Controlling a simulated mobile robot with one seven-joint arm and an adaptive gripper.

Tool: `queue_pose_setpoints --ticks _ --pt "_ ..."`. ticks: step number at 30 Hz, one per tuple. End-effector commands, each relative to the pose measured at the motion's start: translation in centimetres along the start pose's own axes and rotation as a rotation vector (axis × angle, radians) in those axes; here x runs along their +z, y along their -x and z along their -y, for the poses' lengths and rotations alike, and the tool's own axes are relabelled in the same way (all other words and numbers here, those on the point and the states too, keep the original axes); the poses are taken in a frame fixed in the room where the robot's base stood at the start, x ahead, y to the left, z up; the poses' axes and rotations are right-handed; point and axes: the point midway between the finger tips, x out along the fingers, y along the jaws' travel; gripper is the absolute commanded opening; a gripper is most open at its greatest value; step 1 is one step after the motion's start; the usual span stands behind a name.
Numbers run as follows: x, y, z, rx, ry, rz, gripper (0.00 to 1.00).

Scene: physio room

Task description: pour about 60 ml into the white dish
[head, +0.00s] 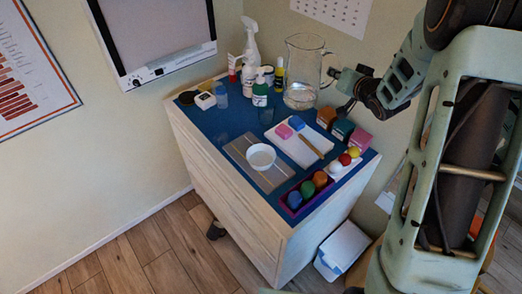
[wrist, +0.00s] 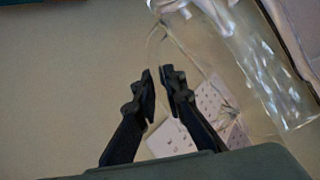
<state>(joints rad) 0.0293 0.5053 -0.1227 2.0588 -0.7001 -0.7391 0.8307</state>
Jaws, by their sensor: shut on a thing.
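A clear glass jug (head: 302,78) with some water low inside is upright at the back right of the blue cabinet top. I cannot tell whether its base touches the top. My gripper (head: 334,74) is shut on the jug's handle, on its right side. In the wrist view the jug (wrist: 255,65) fills the upper right, and the handle passes between the dark fingertips of my gripper (wrist: 160,78). The white dish (head: 261,154) stands upright on a grey mat (head: 239,148) near the front of the top, apart from the jug. It looks empty.
A spray bottle (head: 250,45), a green-labelled bottle (head: 260,92) and other small items stand at the back left. A white tray (head: 309,153) with coloured blocks lies right of the dish. A purple box (head: 292,209) of coloured balls is at the front right.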

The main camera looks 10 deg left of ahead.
Motion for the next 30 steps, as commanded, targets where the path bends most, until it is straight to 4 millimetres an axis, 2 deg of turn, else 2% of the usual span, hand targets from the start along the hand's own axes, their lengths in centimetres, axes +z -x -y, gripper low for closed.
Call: queue_pose_setpoints --ticks 1,3,15,30 --pt "-0.7 -0.3 0.0 -0.02 0.006 -0.001 0.0" --pt "-0.6 -0.8 0.1 -0.047 0.015 0.011 0.0" --pt "1.1 -3.0 -0.4 -0.201 0.078 0.077 0.0" --pt "4.7 -3.2 -2.0 -0.393 0.155 0.157 0.0"
